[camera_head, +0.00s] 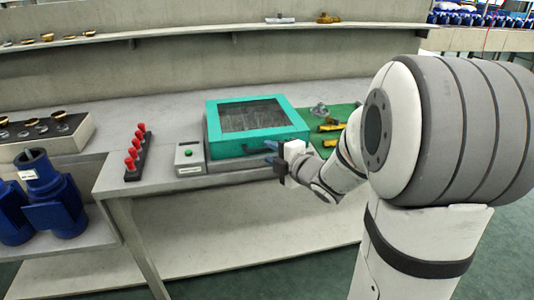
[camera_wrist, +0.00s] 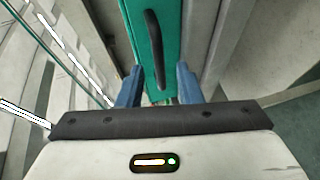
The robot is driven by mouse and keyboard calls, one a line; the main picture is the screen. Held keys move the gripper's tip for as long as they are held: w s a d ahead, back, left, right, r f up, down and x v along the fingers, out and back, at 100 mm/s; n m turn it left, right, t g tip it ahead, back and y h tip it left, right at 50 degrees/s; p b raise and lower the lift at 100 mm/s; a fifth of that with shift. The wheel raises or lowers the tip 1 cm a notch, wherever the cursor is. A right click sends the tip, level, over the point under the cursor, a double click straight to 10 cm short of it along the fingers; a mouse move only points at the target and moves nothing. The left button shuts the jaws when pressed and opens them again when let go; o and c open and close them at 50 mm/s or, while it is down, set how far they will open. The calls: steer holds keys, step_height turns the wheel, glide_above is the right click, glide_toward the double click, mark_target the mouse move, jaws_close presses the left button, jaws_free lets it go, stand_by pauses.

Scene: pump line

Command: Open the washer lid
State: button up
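The washer is a teal box (camera_head: 218,148) on the grey bench, and its lid (camera_head: 252,116) has a teal frame around a dark window. The lid looks shut. A black bar handle (camera_wrist: 157,48) runs along the teal front in the wrist view. My gripper (camera_head: 270,152) is at the right part of the washer's front. In the wrist view its two blue fingers (camera_wrist: 160,78) are apart, with the near end of the handle showing between them in the picture. I see no finger touching the handle, and I cannot tell the remaining depth gap.
A rack of red-topped pieces (camera_head: 137,153) is further left. A green mat (camera_head: 325,138) with yellow-handled tools lies to the right. Blue pumps (camera_head: 54,195) are at the far left.

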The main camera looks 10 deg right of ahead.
steer(key=shift+x, duration=1)
steer(key=shift+c, duration=0.2)
jaws_close()
